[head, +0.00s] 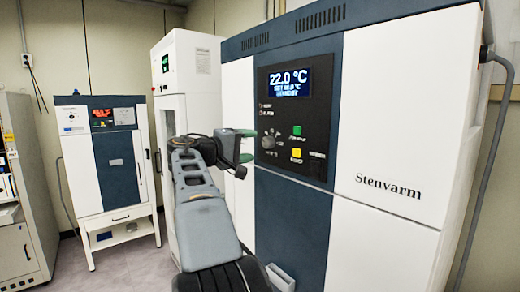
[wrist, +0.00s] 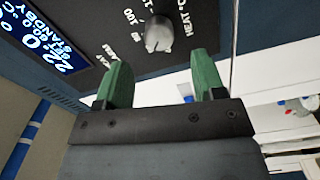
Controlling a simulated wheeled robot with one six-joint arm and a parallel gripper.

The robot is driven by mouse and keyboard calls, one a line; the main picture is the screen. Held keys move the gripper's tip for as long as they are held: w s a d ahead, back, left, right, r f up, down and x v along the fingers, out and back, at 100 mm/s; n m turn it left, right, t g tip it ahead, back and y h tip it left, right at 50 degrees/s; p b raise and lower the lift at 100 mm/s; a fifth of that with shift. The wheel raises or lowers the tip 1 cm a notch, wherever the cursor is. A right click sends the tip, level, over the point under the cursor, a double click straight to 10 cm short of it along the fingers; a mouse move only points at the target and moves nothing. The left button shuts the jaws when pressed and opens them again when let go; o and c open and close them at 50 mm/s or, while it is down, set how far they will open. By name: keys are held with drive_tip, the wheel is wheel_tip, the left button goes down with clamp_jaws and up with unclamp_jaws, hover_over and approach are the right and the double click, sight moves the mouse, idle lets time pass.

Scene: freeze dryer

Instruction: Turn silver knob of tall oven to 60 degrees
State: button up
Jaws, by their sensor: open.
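The tall oven (head: 390,120) is white and dark blue, marked Stenvarm. Its silver knob (head: 268,142) sits on the black control panel below the display. In the wrist view the knob (wrist: 158,36) shows with its dial marks, just beyond the fingertips and roughly between them. My gripper (head: 246,152) is open and empty, in front of the panel at about knob height. In the wrist view both green fingers of my gripper (wrist: 163,78) are apart, with a gap to the knob. The display (head: 290,80) reads 22.0 °C, a set line that looks like 60.0 °C, and standby.
Green (head: 297,130) and yellow (head: 297,152) buttons sit right of the knob. A tall white cabinet (head: 187,60) stands left of the oven, with a smaller blue-fronted unit (head: 115,165) further left. Floor is free between the left units.

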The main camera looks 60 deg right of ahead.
drive_tip(key=b+v, duration=0.1)
drive_tip(key=v, duration=0.6)
drive_tip(key=shift+a, duration=0.35)
drive_tip(key=shift+w, duration=0.15)
drive_tip(key=w+a+f+n+t+y, duration=0.2)
drive_tip(key=w+f+t+y, duration=0.1)
drive_tip(key=f, duration=0.6)
drive_tip(key=w+a+f+n+t+y, duration=0.2)
drive_tip(key=f+n+t+y, duration=0.1)
drive_tip(key=f, duration=0.7)
drive_tip(key=s+a+f+t+y, duration=0.1)
drive_tip(key=s+a+f+y, duration=0.2)
drive_tip(key=a+f, duration=0.3)
drive_tip(key=s+a+f+t+y, duration=0.1)
drive_tip(key=s+a+f+y, duration=0.3)
drive_tip(key=a+f, duration=0.3)
drive_tip(key=s+a+f+t+y, duration=0.1)
drive_tip(key=s+a+f+y, duration=0.2)
drive_tip(key=a, duration=1)
wheel_tip(320, 180, down, 3)
drive_tip(key=shift+s+f+n+y, duration=0.2)
drive_tip(key=shift+n+y, duration=0.2)
drive_tip(key=shift+y, duration=0.2)
drive_tip(key=shift+a+r+t, duration=0.3)
drive_tip(key=shift+r+t, duration=0.05)
drive_tip(key=shift+t, duration=0.05)
